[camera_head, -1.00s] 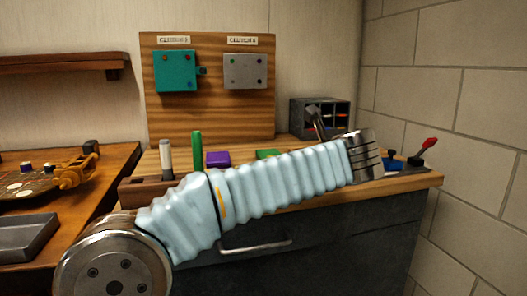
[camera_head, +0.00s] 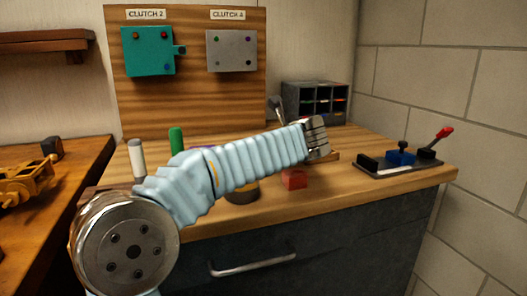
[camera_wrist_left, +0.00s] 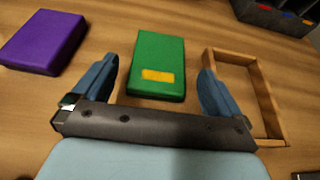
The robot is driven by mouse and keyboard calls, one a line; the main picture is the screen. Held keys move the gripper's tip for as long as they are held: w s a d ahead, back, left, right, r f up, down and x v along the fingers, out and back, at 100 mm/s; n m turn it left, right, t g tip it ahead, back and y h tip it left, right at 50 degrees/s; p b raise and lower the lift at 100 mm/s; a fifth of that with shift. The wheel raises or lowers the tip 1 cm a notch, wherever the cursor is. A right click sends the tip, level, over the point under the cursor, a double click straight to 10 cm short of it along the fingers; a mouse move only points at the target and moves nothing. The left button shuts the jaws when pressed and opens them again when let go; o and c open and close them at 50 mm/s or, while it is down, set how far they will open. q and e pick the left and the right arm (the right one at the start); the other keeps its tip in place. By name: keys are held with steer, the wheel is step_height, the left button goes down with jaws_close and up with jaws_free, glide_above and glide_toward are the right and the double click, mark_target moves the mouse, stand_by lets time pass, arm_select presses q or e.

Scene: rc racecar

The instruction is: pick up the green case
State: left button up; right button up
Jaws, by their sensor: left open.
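The green case (camera_wrist_left: 157,62) lies flat on the wooden worktop in the left wrist view, with a yellow label on its near end. My left gripper (camera_wrist_left: 160,72) is open, its two blue fingers to the left and right of the case, apart from it. I cannot tell the height of the fingers above the worktop. In the head view my left arm covers the case, and the gripper end (camera_head: 316,138) reaches over the worktop. My right gripper is in neither view.
A purple case (camera_wrist_left: 42,42) lies left of the green one, and an empty wooden frame (camera_wrist_left: 262,92) close on the right. A compartment organizer (camera_head: 316,102) stands at the back. A red block (camera_head: 294,179) and a lever fixture (camera_head: 400,160) are on the worktop's right side.

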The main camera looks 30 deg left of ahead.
arm_select(q)
steer(key=x, duration=0.5)
steer(key=c, duration=1)
